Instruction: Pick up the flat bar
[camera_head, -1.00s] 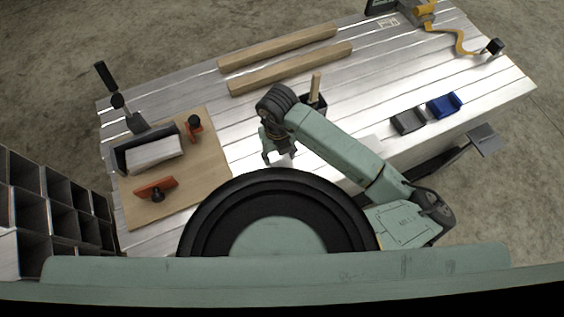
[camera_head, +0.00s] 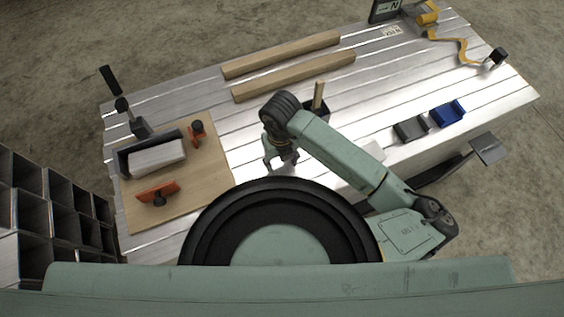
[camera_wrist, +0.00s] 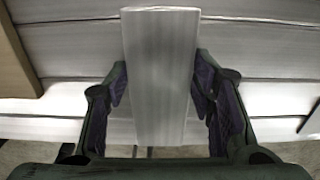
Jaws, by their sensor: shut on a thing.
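The flat bar (camera_wrist: 160,105) is a plain grey metal piece with a flat face. In the wrist view it stands lengthwise in the middle, between the two fingers of my gripper (camera_wrist: 161,78). One finger presses on each long side, and its end sticks out past the fingertips. In the head view my gripper (camera_head: 281,164) points down over the front part of the slatted metal table (camera_head: 210,98). I cannot make out the bar there against the bright slats, nor tell whether it is clear of the table.
A wooden board (camera_head: 213,173) with a grey block (camera_head: 157,156) and orange clamps (camera_head: 157,193) lies left. Two timber bars (camera_head: 294,76) lie behind. A dark holder (camera_head: 317,109) stands close behind my arm. Grey (camera_head: 411,129) and blue (camera_head: 447,114) bins sit right.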

